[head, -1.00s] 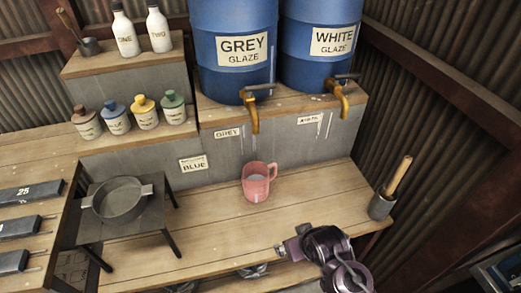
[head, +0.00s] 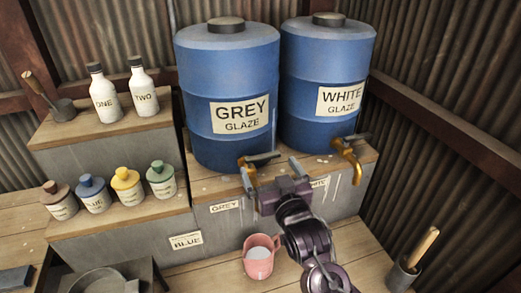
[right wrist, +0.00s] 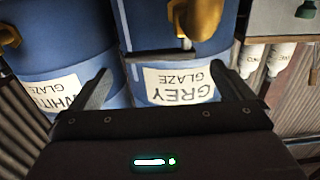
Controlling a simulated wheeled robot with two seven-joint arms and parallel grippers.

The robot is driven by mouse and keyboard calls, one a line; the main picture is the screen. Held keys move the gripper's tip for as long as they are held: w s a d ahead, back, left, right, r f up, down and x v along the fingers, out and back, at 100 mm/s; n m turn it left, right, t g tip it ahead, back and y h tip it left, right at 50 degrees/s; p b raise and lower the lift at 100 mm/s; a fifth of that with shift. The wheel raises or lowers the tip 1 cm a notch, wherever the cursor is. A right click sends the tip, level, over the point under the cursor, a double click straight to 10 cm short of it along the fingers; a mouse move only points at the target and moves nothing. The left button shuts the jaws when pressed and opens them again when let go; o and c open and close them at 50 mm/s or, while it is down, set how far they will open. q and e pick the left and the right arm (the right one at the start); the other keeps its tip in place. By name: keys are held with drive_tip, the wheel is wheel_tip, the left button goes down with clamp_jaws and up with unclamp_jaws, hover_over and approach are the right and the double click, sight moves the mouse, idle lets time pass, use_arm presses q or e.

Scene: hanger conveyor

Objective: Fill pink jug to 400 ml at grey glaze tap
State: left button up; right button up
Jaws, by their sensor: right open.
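The pink jug (head: 258,266) stands upright on the bench below the grey glaze tap, with a pale surface showing inside; its level against any marks is too small to read. The brass grey glaze tap (head: 247,179) has a dark lever (head: 262,157) and sits low on the blue GREY GLAZE barrel (head: 228,75). My right gripper (head: 271,168) is open and empty in front of this tap, partly hiding its spout. In the right wrist view, upside down, the grey tap (right wrist: 201,17) lies beyond the open fingers (right wrist: 166,85). My left gripper is not in view.
The WHITE GLAZE barrel (head: 325,85) and its tap (head: 348,160) stand just right. Small bottles (head: 127,186) and two white bottles (head: 104,95) stand on left steps. A grey pan (head: 98,281) is lower left.

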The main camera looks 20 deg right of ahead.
sight(264, 159)
drive_tip(key=w+p, duration=0.1)
drive_tip(key=w, duration=0.5)
drive_tip(key=shift+a+p, duration=0.1)
drive_tip(key=shift+p, duration=0.2)
drive_tip(key=c, duration=1.3)
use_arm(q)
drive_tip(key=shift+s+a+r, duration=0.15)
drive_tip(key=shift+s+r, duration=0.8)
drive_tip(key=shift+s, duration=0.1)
use_arm(e)
drive_tip(key=shift+o, duration=0.2)
